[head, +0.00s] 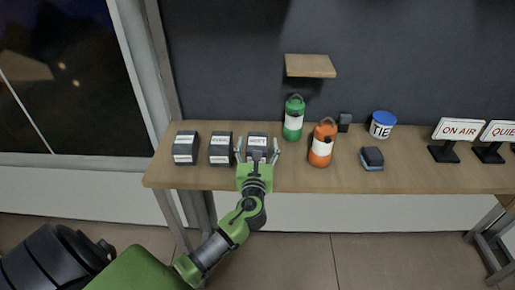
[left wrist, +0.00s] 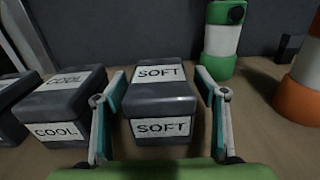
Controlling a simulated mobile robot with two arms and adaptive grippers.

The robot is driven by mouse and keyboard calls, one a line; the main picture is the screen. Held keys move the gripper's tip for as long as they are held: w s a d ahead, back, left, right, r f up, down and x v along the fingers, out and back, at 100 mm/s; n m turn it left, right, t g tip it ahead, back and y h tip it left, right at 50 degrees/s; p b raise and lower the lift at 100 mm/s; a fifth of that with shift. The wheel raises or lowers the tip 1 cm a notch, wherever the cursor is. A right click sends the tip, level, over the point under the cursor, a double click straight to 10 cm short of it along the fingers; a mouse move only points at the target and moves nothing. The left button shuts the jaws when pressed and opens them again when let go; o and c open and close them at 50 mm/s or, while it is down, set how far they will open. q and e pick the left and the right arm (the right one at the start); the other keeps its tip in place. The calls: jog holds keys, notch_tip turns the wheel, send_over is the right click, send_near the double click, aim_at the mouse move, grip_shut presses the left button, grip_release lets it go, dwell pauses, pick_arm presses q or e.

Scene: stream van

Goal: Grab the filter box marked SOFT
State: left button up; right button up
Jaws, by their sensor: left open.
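The dark grey filter box marked SOFT (left wrist: 161,100) has white labels on its top and front and sits upright on the wooden shelf. It also shows in the head view (head: 258,138), partly hidden by my gripper. My left gripper (head: 258,150) is open, with one finger on each side of the SOFT box; in the left wrist view its fingertips (left wrist: 162,84) flank the box, with a gap on the right. I cannot tell whether the left finger touches the box. My right gripper is not in view.
The box marked COOL (left wrist: 62,105) stands close on the left, beside my left finger. Another labelled box (head: 186,147) is farther left. A green-and-white bottle (head: 293,119) and an orange one (head: 322,145) stand to the right. A small wooden ledge (head: 310,66) juts from the wall above.

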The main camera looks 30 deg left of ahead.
pick_arm(q)
jog(key=shift+s, duration=0.1)
jog(key=c, duration=1.4)
jog(key=shift+o, duration=0.2)
jog(key=shift+r, duration=0.1)
